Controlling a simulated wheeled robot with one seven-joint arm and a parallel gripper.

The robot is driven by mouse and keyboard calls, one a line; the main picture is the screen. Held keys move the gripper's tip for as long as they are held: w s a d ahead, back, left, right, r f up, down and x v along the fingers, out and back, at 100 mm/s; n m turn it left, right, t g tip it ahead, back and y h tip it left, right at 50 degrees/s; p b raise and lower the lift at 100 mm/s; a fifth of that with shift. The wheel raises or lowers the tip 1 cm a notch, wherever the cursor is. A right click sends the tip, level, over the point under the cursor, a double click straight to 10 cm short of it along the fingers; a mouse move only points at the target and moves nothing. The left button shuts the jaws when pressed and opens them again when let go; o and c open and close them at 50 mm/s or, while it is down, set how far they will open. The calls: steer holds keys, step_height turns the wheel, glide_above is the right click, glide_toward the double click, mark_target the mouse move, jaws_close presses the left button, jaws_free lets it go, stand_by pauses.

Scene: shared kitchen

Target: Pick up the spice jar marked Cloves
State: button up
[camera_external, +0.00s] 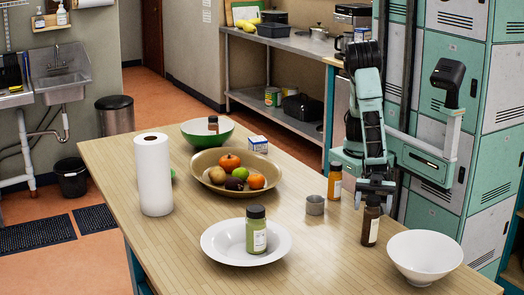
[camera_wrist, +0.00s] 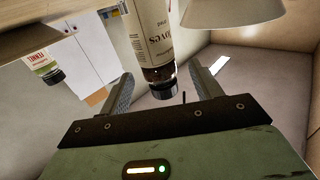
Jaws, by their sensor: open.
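The cloves jar (camera_external: 370,225) stands upright on the table's right side, brown with a dark cap and a white label. My gripper (camera_external: 375,205) points down over this jar, open. In the wrist view, my gripper's two fingers (camera_wrist: 164,88) stand on either side of the dark cap, with a gap visible on both sides. I cannot tell whether either finger touches it. The jar's top is partly hidden by the fingers in the external view.
A white bowl (camera_external: 424,262) stands close right of the jar. A metal cup (camera_external: 315,205) and an orange jar (camera_external: 334,183) are to its left. A green jar (camera_external: 256,232) sits in a white dish (camera_external: 222,253). A fruit bowl (camera_external: 208,188) and paper roll (camera_external: 154,178) stand farther left.

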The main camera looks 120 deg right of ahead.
mark_target(372, 212)
steer(key=shift+p+x, duration=0.45)
steer(key=shift+x, duration=1.9)
steer(key=c, duration=1.2)
steer(key=shift+o, duration=0.2)
steer(key=shift+r, duration=0.15)
